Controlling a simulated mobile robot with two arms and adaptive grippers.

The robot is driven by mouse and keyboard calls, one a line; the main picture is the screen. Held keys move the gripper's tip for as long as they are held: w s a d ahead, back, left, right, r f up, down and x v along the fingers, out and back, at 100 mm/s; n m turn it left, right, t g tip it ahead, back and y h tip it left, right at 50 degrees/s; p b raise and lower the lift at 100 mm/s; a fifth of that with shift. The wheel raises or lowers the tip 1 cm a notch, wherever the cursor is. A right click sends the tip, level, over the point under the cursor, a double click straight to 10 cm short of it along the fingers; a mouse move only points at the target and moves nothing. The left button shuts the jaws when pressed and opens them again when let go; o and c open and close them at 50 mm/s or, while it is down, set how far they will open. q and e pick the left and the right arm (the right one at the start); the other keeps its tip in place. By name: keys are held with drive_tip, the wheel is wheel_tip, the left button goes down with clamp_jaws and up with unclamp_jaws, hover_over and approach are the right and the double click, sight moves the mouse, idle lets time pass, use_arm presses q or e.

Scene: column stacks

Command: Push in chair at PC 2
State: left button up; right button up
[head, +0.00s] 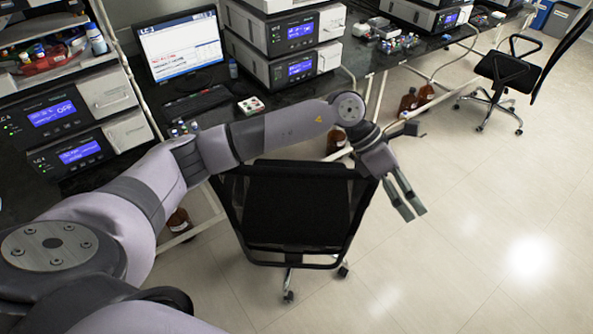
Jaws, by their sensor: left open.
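A black office chair (297,207) stands in front of the lab bench, below the monitor (180,46). Its mesh back is toward me, and its wheeled base shows below. My left arm reaches across from the left, over the chair's far side. My left gripper (404,201) is open and empty, just right of the chair's back. I cannot tell whether the arm or gripper touches the chair. The arm hides part of the chair's far side and the bench edge. My right gripper is not in view.
The black bench (340,72) carries stacked instruments and a keyboard (197,101). Brown bottles (408,101) stand on the floor under it. A second black chair (507,72) is at the upper right. The tiled floor (480,200) on the right is clear.

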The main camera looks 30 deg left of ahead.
use_arm(q)
drive_tip(key=w+a+m+y, duration=0.1)
drive_tip(key=w+a+y, duration=0.15)
drive_tip(key=a, duration=0.35)
drive_tip(key=w+a+y, duration=0.1)
drive_tip(key=a+y, duration=0.3)
drive_tip(key=a, duration=0.2)
wheel_tip(320, 180, up, 2)
drive_tip(key=y, duration=0.3)
hover_over(326, 170)
wheel_tip(326, 170, down, 13)
drive_tip(key=b, duration=0.8)
drive_tip(key=shift+f, duration=0.1)
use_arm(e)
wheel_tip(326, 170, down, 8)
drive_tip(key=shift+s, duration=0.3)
use_arm(q)
drive_tip(key=shift+c, duration=0.6)
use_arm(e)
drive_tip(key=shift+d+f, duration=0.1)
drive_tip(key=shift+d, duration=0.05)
